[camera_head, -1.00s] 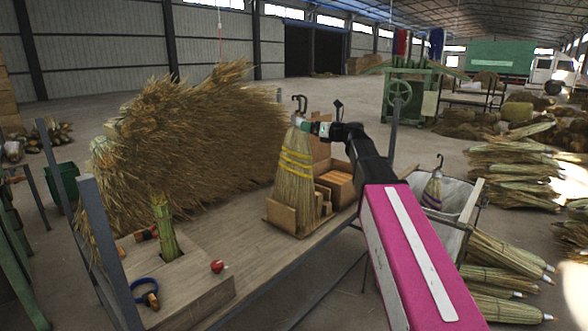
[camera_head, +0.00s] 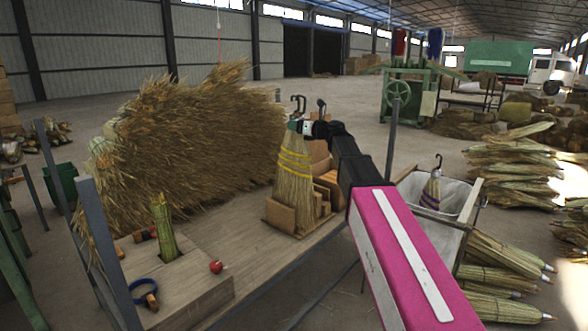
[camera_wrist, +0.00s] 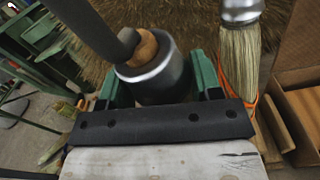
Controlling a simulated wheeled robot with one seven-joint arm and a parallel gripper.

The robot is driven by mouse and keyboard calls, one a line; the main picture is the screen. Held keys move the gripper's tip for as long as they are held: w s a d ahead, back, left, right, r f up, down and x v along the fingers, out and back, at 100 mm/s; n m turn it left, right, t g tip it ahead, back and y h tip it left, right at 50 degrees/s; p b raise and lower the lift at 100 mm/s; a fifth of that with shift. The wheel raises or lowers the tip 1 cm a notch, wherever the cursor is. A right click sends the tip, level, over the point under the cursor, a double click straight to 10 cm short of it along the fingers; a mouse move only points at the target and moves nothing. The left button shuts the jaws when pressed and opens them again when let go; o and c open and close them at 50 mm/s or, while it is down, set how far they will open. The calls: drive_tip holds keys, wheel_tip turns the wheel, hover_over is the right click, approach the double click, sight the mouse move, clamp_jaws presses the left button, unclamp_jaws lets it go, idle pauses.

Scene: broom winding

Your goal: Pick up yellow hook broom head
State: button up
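The yellow hook broom head (camera_head: 292,185) stands upright in a wooden holder on the bench, with yellow bands around its straw and a dark hook (camera_head: 298,103) on top. My gripper (camera_head: 304,127) is at its neck in the head view. In the wrist view, a grey metal cap with a wooden plug and dark rod (camera_wrist: 152,72) lies between the green fingers of my gripper (camera_wrist: 160,82). It appears to be this broom head's top. The fingers are apart, with a gap visible at the right finger. The straw below is hidden in the wrist view.
Another broom head (camera_wrist: 240,60) with an orange band stands close by on the right in the wrist view. A big straw pile (camera_head: 190,130) lies behind on the bench. A hooked broom head (camera_head: 432,190) sits in a bin at right.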

drive_tip(key=c, duration=0.8)
drive_tip(key=shift+o, duration=0.2)
drive_tip(key=shift+r, duration=0.1)
